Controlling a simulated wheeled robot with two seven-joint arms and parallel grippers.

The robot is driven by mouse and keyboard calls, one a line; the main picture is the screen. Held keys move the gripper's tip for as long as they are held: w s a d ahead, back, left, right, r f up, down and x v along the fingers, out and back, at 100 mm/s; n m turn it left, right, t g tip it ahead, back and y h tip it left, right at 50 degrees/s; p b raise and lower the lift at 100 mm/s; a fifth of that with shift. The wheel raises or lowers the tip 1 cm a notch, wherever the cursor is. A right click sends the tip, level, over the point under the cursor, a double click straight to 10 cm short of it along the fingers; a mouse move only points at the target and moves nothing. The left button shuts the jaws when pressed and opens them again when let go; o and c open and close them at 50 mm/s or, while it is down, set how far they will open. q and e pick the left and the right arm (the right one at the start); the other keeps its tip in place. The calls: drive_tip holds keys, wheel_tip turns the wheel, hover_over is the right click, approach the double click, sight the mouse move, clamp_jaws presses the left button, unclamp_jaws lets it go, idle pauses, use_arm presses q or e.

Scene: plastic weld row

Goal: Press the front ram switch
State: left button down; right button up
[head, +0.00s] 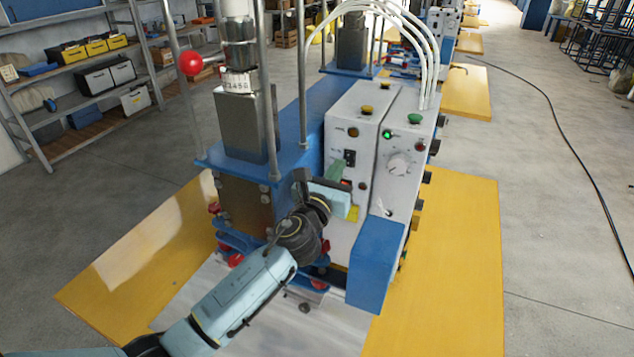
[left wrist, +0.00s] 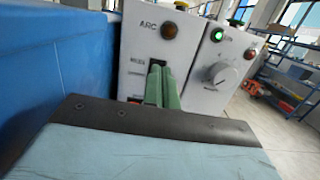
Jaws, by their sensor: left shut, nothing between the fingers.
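The white control panel (head: 370,115) of the front machine carries a black switch (head: 349,158) with a smaller red one (head: 346,184) below it; the labels are too small to read for certain. My left gripper (head: 337,169) is in front of this panel, its green fingers shut and empty. In the left wrist view the closed fingers (left wrist: 162,86) point at the black switch (left wrist: 157,64) and cover much of it. Whether they touch it I cannot tell. My right gripper is not in view.
An amber lamp (left wrist: 170,30) sits above the switch. A green lamp (left wrist: 216,35) and a grey knob (left wrist: 215,73) are on the panel to the right. The blue press frame (head: 300,140) stands to the left. The yellow table (head: 455,270) is clear at right.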

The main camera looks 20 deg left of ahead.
use_arm(q)
drive_tip(key=s+r, duration=0.1)
drive_tip(key=s, duration=0.8)
drive_tip(key=shift+a, duration=0.25)
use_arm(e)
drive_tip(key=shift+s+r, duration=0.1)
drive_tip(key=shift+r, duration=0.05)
use_arm(q)
drive_tip(key=shift+s, duration=0.1)
